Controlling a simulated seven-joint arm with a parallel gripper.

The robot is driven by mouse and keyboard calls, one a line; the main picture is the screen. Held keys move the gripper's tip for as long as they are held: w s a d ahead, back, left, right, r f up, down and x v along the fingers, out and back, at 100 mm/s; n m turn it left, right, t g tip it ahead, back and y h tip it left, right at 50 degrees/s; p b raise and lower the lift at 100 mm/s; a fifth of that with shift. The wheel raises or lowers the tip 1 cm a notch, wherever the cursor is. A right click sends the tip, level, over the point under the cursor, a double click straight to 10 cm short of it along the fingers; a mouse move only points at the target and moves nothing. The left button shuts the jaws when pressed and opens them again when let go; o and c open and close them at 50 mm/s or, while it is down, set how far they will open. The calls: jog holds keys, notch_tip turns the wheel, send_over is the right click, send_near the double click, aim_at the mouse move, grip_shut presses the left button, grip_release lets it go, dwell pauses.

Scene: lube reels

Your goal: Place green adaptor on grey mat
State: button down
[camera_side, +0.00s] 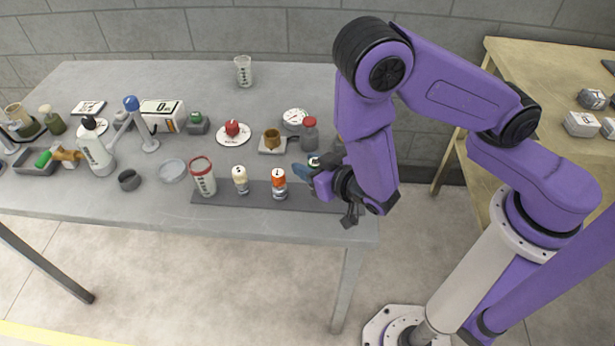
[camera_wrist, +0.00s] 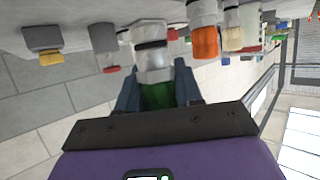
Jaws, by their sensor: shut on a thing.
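My gripper (camera_side: 308,170) is at the right end of the long dark grey mat (camera_side: 303,201) near the table's front edge. In the wrist view its two blue-grey fingers (camera_wrist: 158,90) are shut on the green adaptor (camera_wrist: 158,96), whose green part shows between them. A white and grey body with a dark band (camera_wrist: 153,60) lies just beyond it. In the side view the fingers hide most of the adaptor. I cannot tell whether it touches the mat. An orange-and-white adaptor (camera_side: 279,183) and a cream one (camera_side: 240,179) stand upright on the mat, left of my gripper.
Behind the gripper are a red-capped grey jar (camera_side: 309,134), a brass piece on a grey block (camera_side: 272,141) and a round gauge (camera_side: 295,117). The table's back right is mostly clear.

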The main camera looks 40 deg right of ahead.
jog(key=shift+f, duration=1.85)
jog(key=shift+f, duration=0.1)
jog(key=c, duration=0.7)
grip_release()
jog(key=shift+c, duration=0.2)
